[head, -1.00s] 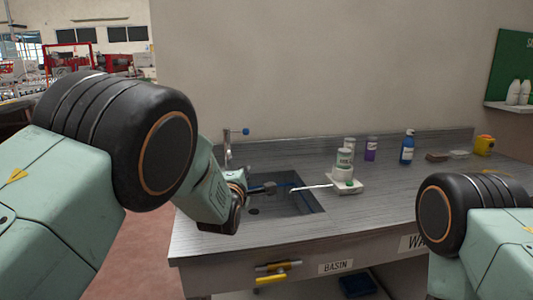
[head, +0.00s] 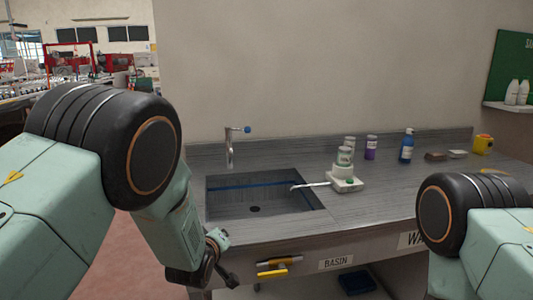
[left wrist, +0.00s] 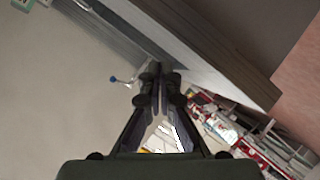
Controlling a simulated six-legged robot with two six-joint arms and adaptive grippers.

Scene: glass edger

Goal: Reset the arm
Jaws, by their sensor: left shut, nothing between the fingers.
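My left arm (head: 170,232) comes in from the left in the head view and is bent down, with its wrist end in front of the counter's left front edge. My left gripper (left wrist: 158,76) shows in the left wrist view with its fingers together and nothing between them. In the head view the gripper is small and partly hidden at the wrist end. My right gripper is out of view.
The counter (head: 385,205) has a sunken basin (head: 255,205) with a tap (head: 229,148) behind it. A white bottle (head: 344,162) on a small white base stands right of the basin. A blue bottle (head: 407,146) and a yellow box (head: 483,144) stand farther right.

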